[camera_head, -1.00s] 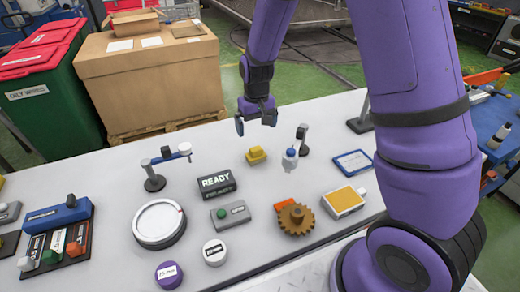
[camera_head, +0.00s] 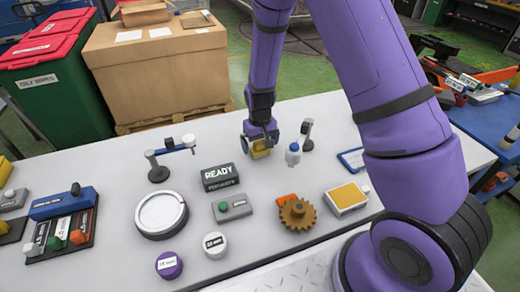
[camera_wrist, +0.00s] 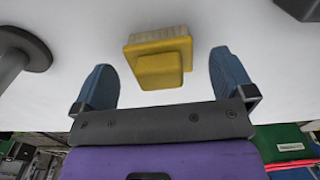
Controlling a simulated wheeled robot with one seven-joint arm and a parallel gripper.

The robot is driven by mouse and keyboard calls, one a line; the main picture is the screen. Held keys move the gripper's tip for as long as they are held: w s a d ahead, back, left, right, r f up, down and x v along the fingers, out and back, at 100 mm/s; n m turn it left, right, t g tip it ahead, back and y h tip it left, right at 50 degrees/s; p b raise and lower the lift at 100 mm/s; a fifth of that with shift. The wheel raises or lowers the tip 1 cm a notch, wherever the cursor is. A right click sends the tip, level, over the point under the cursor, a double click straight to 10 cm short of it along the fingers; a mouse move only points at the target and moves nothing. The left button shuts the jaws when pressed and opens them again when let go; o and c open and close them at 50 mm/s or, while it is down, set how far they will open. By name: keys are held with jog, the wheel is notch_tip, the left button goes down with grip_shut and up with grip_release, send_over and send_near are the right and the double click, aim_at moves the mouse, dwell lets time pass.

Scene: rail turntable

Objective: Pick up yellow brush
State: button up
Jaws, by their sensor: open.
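The yellow brush (camera_head: 260,149) stands on the white table (camera_head: 120,250), behind the small white bottle. In the wrist view the yellow brush (camera_wrist: 160,55) has a blocky handle and a wider base with pale bristles. My gripper (camera_head: 259,143) is at the brush, partly covering it in the head view. In the wrist view the two blue fingers of my gripper (camera_wrist: 162,82) are spread wide, with the brush between and slightly ahead of them. I see gaps on both sides, and neither finger touches it.
A white bottle with a blue cap (camera_head: 293,154) and a dark post (camera_head: 306,136) stand just right of the brush. The READY box (camera_head: 220,177) is at front left. A brown gear (camera_head: 297,214) lies nearer. Left of the gripper, a lamp-like stand (camera_head: 158,170) leaves some clear table.

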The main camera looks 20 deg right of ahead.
notch_tip(320, 180, down, 2)
jog(key=c, duration=1)
jog(key=shift+r, duration=0.1)
jog(key=shift+r, duration=0.75)
notch_tip(320, 180, up, 2)
jog(key=shift+r, duration=0.1)
jog(key=s+a, duration=0.2)
jog(key=s, duration=0.2)
jog(key=s+a, duration=0.2)
jog(key=s, duration=0.3)
jog(key=s+a+r, duration=0.1)
jog(key=s+a, duration=0.2)
jog(key=s, duration=0.2)
jog(key=shift+s+r, duration=0.1)
jog(key=shift+s, duration=0.1)
